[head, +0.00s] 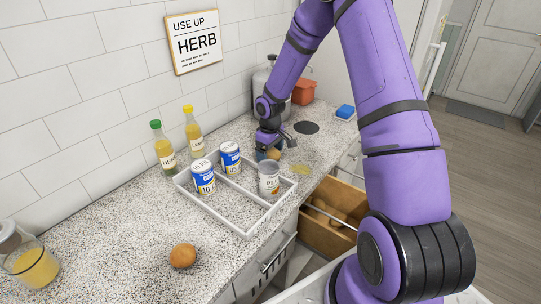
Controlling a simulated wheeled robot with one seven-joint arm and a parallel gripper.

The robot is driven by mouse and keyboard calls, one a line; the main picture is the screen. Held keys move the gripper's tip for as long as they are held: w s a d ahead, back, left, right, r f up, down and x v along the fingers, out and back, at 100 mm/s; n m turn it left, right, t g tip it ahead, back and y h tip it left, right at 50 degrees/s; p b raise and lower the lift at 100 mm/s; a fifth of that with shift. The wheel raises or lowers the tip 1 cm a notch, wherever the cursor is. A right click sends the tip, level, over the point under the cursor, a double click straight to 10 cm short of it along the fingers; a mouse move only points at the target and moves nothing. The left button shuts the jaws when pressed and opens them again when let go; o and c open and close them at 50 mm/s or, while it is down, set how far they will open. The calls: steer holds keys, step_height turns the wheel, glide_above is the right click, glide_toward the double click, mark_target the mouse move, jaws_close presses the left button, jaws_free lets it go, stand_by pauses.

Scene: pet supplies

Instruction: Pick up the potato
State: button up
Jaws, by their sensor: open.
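A small tan, rounded object that looks like a potato (273,154) lies on the speckled counter beyond the white tray. My gripper (268,149) is right above and around it, pointing down. The fingers are small and partly hidden, and I cannot tell whether they touch it. A second round, orange-brown item (182,256) lies alone on the near counter; it may be an onion or another potato. Several brown rounded items (338,214) lie in the open wooden drawer below the counter.
A white divided tray (243,229) holds two blue-and-white cans (203,176) and a grey-white can (268,178). Two yellow bottles (164,148) stand by the wall. A blue sponge (345,111) and terracotta-coloured container (303,91) are farther back.

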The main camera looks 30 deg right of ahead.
steer(key=shift+f, duration=0.4)
steer(key=c, duration=1.1)
